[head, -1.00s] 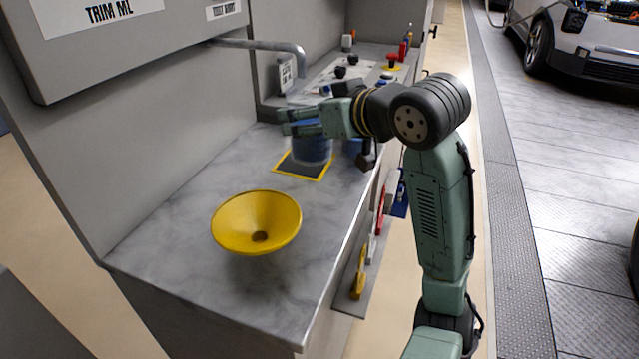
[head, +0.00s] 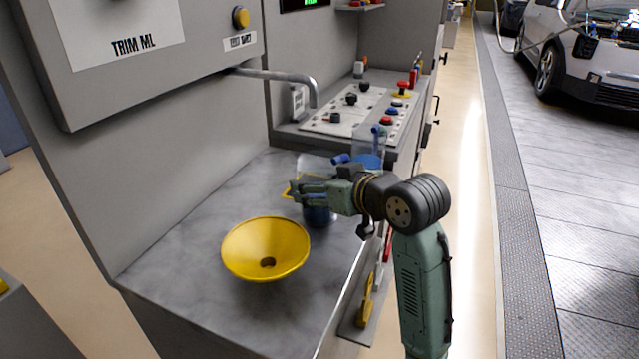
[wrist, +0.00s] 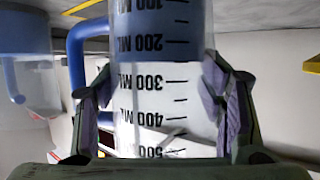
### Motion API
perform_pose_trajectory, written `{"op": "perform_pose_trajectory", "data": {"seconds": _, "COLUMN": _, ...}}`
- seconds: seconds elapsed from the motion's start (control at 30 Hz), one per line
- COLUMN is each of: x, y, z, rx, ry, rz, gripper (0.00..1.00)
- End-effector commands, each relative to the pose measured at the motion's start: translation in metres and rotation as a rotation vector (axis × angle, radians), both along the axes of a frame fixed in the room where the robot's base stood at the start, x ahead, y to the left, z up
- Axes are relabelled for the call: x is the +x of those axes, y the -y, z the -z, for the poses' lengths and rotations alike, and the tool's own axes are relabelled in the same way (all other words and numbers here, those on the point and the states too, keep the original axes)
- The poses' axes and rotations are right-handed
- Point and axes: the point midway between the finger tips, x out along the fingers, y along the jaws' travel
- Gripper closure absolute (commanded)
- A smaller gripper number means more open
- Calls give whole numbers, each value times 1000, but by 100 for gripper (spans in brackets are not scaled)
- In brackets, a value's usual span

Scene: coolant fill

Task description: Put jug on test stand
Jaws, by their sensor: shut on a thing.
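My gripper (head: 302,190) is shut on a clear jug (head: 319,215) with dark blue liquid low in it. In the wrist view the jug (wrist: 162,80) shows black ML marks between the two fingers. A yellow-edged dark mat (head: 287,192), possibly the test stand, shows only a corner beside the jug and my gripper. The jug is over or next to this mat; whether its base touches anything is hidden. A second clear jug (head: 370,161) with blue liquid and a blue handle stands behind my wrist; one also shows at the left of the wrist view (wrist: 25,75).
A yellow funnel (head: 266,248) is on the grey counter (head: 190,265), nearer than the jug. A metal spout (head: 285,77) reaches out above the counter. A control panel (head: 350,115) with knobs and buttons lies behind. The counter's front left is clear.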

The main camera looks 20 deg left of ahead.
Motion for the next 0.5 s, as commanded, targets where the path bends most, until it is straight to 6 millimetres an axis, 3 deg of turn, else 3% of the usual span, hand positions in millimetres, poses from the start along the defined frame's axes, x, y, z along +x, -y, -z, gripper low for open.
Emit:
{"op": "perform_pose_trajectory", "data": {"seconds": 0.27, "x": 0, "y": 0, "z": 3, "rx": 1, "ry": 2, "rz": 0, "gripper": 83}}
{"op": "perform_pose_trajectory", "data": {"seconds": 0.3, "x": 0, "y": 0, "z": 3, "rx": 0, "ry": 0, "rz": 0, "gripper": 36}}
{"op": "perform_pose_trajectory", "data": {"seconds": 0.5, "x": 0, "y": 0, "z": 3, "rx": 0, "ry": 0, "rz": 0, "gripper": 23}}
